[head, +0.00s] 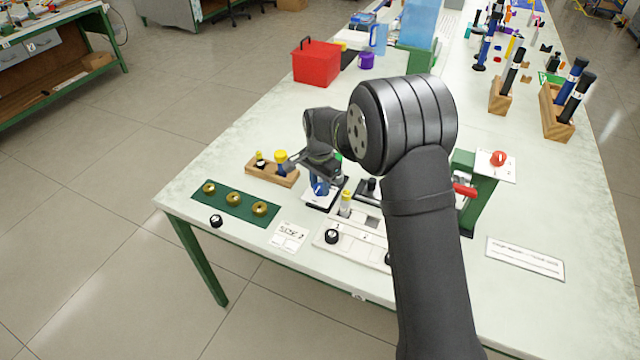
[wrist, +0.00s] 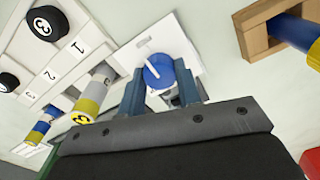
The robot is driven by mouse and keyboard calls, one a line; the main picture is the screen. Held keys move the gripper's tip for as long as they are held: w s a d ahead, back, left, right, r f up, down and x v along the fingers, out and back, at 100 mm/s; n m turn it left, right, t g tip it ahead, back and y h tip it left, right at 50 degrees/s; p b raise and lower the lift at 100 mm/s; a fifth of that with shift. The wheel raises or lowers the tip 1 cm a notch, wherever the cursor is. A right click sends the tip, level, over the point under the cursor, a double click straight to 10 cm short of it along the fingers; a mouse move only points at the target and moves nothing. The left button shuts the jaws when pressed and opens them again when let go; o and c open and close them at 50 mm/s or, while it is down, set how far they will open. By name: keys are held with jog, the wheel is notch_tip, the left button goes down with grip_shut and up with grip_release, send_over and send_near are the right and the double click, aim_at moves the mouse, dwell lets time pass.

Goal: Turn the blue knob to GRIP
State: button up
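The blue knob (wrist: 158,71) is round with a white pointer line and sits on a white plate (wrist: 180,42). In the wrist view the pointer line slants toward the upper left, toward a small dark mark on the plate too small to read. My gripper (wrist: 162,78) has its two fingers apart, one on each side of the knob; I cannot tell whether either touches it. In the head view my gripper (head: 322,174) is right above the knob (head: 320,188), which it partly hides along with the plate.
A numbered white panel (head: 345,245) with black knobs and coloured rods lies beside the plate. A wooden block (head: 262,175) with short rods is on the other side. A green mat (head: 225,212) with brass rings lies at the left. A green fixture (head: 483,205) stands right.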

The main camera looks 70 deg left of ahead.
jog(key=c, duration=0.4)
jog(key=n, duration=0.4)
jog(key=shift+n, duration=0.3)
jog(key=n, duration=1)
jog(key=shift+n, duration=0.4)
jog(key=n, duration=0.5)
jog(key=shift+n, duration=0.4)
